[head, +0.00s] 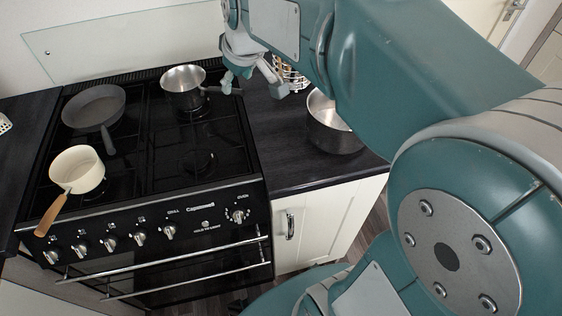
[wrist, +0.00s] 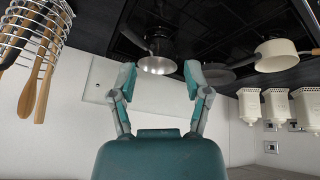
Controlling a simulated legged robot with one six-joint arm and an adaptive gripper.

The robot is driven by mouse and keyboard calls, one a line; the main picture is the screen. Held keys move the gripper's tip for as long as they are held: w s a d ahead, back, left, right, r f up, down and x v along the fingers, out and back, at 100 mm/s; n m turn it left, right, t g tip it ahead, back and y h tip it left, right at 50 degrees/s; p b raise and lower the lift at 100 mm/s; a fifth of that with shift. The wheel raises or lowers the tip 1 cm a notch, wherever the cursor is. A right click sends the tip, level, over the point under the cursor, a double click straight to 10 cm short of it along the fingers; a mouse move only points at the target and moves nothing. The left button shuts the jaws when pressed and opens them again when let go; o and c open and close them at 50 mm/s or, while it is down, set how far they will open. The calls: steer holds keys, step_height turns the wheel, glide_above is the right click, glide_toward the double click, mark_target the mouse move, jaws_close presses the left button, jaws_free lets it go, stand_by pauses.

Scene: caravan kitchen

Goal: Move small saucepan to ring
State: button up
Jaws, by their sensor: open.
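A small steel saucepan (head: 183,88) with a dark handle stands on the back right of the hob. A cream saucepan (head: 77,170) with a wooden handle stands at the front left. I cannot tell which one the task means. The front right ring (head: 199,162) is bare. My gripper (head: 250,82) is open and empty, above the back of the hob beside the steel saucepan's handle. In the wrist view, the steel saucepan (wrist: 158,65) appears between the fingertips of my gripper (wrist: 159,75), with its handle towards the picture's top. Contact is not visible.
A grey frying pan (head: 94,106) sits at the back left of the hob. A larger steel pot (head: 330,125) stands on the dark worktop (head: 280,150) to the right. A wire utensil holder (wrist: 35,30) and white wall-side containers (wrist: 275,105) show in the wrist view.

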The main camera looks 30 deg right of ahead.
steer(key=s+f+m, duration=0.2)
steer(key=s, duration=0.8)
steer(key=s+f+m, duration=0.2)
steer(key=s+f, duration=0.1)
steer(key=s, duration=0.6)
steer(key=shift+s+m+h, duration=0.3)
steer(key=shift+s, duration=0.1)
